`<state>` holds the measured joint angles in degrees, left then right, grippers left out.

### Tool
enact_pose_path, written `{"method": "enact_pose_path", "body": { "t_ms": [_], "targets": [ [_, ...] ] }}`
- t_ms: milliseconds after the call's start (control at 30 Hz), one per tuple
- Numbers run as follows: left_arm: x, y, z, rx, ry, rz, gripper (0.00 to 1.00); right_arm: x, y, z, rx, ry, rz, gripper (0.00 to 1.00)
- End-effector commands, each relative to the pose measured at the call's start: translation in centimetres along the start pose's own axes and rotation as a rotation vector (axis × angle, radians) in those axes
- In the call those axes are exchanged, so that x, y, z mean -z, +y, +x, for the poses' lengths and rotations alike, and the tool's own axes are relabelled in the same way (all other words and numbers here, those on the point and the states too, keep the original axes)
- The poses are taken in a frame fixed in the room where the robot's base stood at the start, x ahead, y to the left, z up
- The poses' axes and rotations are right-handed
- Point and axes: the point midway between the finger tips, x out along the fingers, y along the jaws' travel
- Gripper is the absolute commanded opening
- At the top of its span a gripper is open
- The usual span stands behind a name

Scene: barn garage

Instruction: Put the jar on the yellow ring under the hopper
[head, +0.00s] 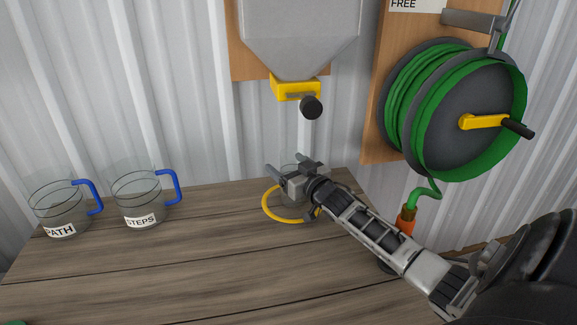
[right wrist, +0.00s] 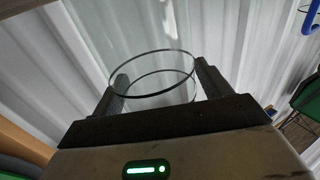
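The jar is clear glass and faint in the head view (head: 289,168), largely hidden by my right gripper (head: 283,164). In the right wrist view its round rims and clear wall (right wrist: 160,82) show between the two fingers, which appear to touch it on both sides. The yellow ring (head: 268,207) lies on the wooden bench, partly covered by my right gripper and arm. The jar is over or near the ring's far part; I cannot tell whether it touches the bench. The grey hopper (head: 300,30) with its yellow outlet (head: 293,88) hangs above. My left gripper is not in view.
Two glass jugs with blue handles, labelled PATH (head: 60,212) and STEPS (head: 140,205), stand on the left of the bench (head: 170,270). A green hose reel (head: 450,105) hangs at right. The bench's middle and front are clear.

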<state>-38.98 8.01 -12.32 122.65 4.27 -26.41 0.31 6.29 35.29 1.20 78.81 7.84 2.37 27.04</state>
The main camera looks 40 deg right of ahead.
Motion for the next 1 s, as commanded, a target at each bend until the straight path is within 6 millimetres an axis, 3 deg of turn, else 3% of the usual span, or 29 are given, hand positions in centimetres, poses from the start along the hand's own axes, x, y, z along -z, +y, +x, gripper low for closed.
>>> {"method": "enact_pose_path", "body": {
  "t_ms": [267, 367, 800, 1000],
  "targets": [
    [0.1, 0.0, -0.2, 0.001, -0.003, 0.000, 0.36, 0.4, 0.0, 0.0, 0.000, 0.001, 0.000, 0.77],
    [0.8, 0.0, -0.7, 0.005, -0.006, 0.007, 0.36, 0.5, -0.1, -0.9, 0.000, -0.004, 0.002, 0.77],
    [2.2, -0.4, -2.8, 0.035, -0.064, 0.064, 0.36, 0.7, 0.0, -9.8, -0.002, -0.005, 0.001, 0.77],
    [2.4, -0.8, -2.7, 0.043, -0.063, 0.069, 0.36, 0.5, 0.0, -11.7, 0.000, 0.000, 0.000, 0.77]
  ]
}}
